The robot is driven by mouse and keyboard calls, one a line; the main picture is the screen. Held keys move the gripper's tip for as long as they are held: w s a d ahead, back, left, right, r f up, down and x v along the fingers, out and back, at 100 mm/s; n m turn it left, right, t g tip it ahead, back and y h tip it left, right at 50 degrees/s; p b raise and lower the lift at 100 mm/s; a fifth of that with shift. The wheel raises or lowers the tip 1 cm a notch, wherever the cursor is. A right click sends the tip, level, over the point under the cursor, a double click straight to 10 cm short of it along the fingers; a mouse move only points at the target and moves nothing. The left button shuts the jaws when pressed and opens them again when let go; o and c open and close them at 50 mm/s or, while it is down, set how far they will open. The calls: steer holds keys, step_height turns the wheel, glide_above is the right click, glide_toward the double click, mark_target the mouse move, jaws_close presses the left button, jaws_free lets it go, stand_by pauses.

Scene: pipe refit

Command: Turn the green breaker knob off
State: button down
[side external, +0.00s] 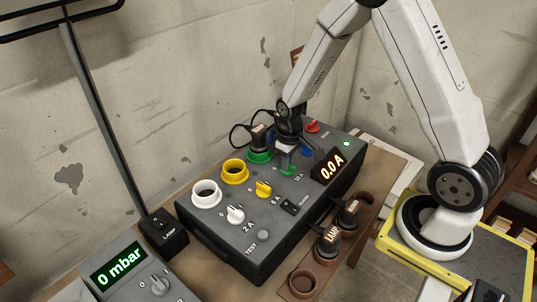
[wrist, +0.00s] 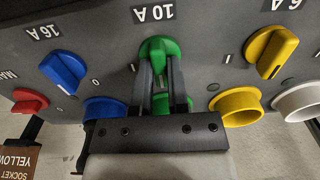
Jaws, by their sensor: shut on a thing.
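The green breaker knob (wrist: 160,48) sits on the dark panel beside the label "10 A", upside down in the wrist view. My gripper (wrist: 160,70) has one finger on each side of the knob and is shut on it. In the side view my gripper (side external: 287,158) reaches down onto the panel, and only part of the green knob (side external: 288,170) shows below it. The ammeter display (side external: 331,166) on the box (side external: 270,222) reads 0.0 A. The fingers partly hide the marks around the knob.
The yellow knob (wrist: 272,52) and blue knob (wrist: 64,68) flank the green one. A black plug (side external: 260,138) with a cable stands in the green socket (side external: 259,156). A white socket (side external: 206,193) and yellow socket (side external: 235,171) are empty. Other plugs (side external: 328,240) stand in a brown rack.

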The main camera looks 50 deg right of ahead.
mark_target(288, 172)
stand_by(0.4)
steer(key=c, duration=0.6)
jaws_free()
steer(key=shift+r, duration=0.15)
steer(key=shift+r, duration=3.8)
steer(key=s+a+r+t, duration=0.1)
steer(key=s+a, duration=0.1)
steer(key=s, duration=0.1)
steer(key=s+a+r, duration=0.1)
steer(key=s+a, duration=0.1)
steer(key=s, duration=0.1)
steer(key=s+a+r+t, duration=0.1)
steer(key=s+a, duration=0.2)
steer(key=shift+s+t, duration=0.3)
steer(key=shift+s, duration=0.05)
